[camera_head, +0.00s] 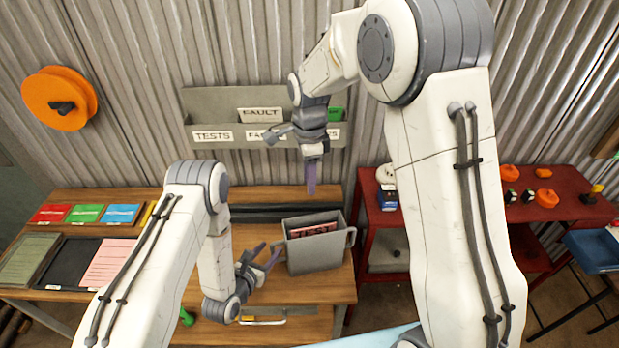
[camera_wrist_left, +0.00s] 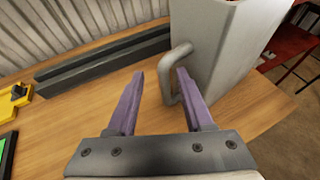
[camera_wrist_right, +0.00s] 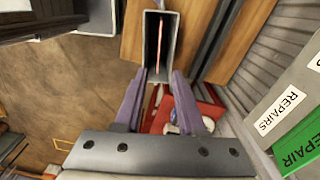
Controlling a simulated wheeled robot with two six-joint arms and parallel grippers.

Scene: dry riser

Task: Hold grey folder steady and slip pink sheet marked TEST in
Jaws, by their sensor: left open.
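The grey folder (camera_head: 315,257), a boxy open-topped holder with side handles, stands upright on the wooden bench. A red sheet edge (camera_head: 313,229) shows inside; the right wrist view shows it as a thin red strip (camera_wrist_right: 157,45). A pink sheet (camera_head: 108,262) lies at the bench's left; no TEST mark is readable. My left gripper (camera_head: 260,257) is open at the folder's left handle (camera_wrist_left: 174,72), which shows between its fingertips in the left wrist view. My right gripper (camera_head: 311,190) is open and empty, raised above and behind the folder.
A grey wall rack (camera_head: 200,105) with labelled pockets hangs behind my right gripper. Red, green and blue cards (camera_head: 88,213) lie at the bench's left back. A dark rail (camera_wrist_left: 100,65) runs behind the folder. A red table (camera_head: 540,212) with small items stands right.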

